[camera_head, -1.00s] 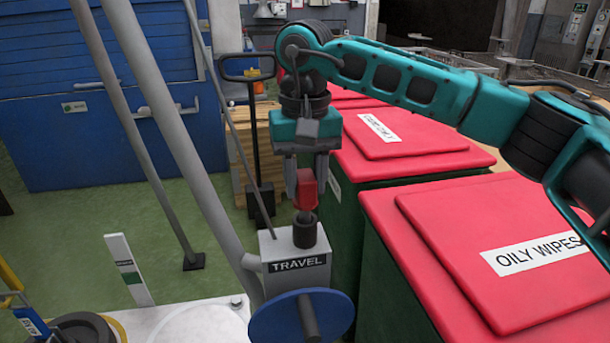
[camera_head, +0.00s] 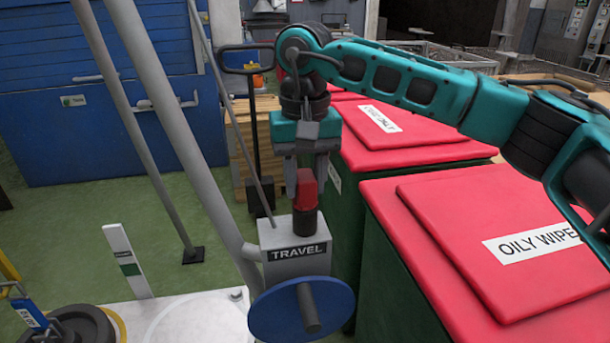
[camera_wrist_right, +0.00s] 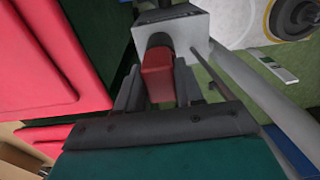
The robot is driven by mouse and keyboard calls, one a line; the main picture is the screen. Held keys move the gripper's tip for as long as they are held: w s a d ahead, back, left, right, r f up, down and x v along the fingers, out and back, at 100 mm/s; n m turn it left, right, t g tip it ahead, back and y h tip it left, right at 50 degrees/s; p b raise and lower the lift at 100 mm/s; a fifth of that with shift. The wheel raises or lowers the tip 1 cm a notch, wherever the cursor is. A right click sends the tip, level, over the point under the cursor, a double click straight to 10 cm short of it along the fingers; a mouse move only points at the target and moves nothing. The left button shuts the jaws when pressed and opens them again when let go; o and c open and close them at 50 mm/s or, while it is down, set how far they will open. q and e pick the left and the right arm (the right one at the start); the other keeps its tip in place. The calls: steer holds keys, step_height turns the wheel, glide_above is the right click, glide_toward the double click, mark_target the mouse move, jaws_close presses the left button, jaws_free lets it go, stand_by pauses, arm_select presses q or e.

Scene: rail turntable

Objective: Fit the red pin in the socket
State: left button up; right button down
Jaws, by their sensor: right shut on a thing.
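The red pin (camera_head: 306,190) stands upright above a dark round socket (camera_head: 305,224) on top of a grey box labelled TRAVEL (camera_head: 290,256). My right gripper (camera_head: 306,186) points straight down and is shut on the pin. In the right wrist view the red pin (camera_wrist_right: 158,76) sits between the fingers of the right gripper (camera_wrist_right: 158,92), with the dark socket (camera_wrist_right: 158,40) at its far end. The pin's lower end meets the socket's top in the picture; I cannot tell how deep it sits. My left gripper is not in view.
A blue handwheel (camera_head: 290,315) is on the box's front. A thick grey pole (camera_head: 195,160) slants close by on the left. Red-lidded bins (camera_head: 480,230) stand close on the right. Green floor (camera_head: 70,240) is open at the left.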

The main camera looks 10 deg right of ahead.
steer(key=shift+f, duration=0.25)
steer(key=c, duration=0.6)
jaws_free()
steer(key=shift+c, duration=0.2)
step_height(320, 180, up, 13)
steer(key=shift+p, duration=0.35)
